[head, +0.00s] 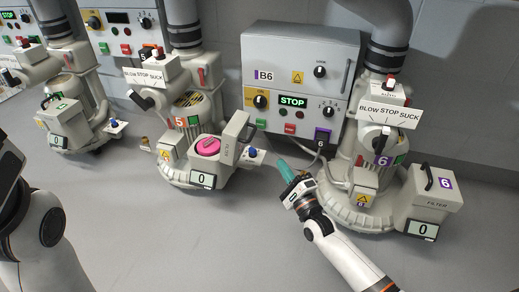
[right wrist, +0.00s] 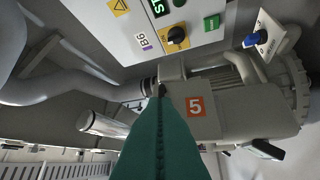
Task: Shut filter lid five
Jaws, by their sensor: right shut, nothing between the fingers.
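Blower five, marked with an orange 5 (head: 181,122), stands in the middle of the head view. Its grey filter lid (head: 236,135) is open, standing up at the right side of the filter box (head: 202,180). A round pink filter (head: 207,146) shows in the open box. My right gripper (head: 284,166), with teal fingers, is shut and empty, to the right of the lid and apart from it. In the right wrist view its shut fingers (right wrist: 158,140) point towards the orange 5 label (right wrist: 195,107). My left gripper is out of view.
A blue knob (head: 252,153) on a small plate sits between the lid and my right gripper. Control panel B6 (head: 290,75) is behind. Blower six, with its shut filter box (head: 432,195), stands at the right. The floor in front of blower five is clear.

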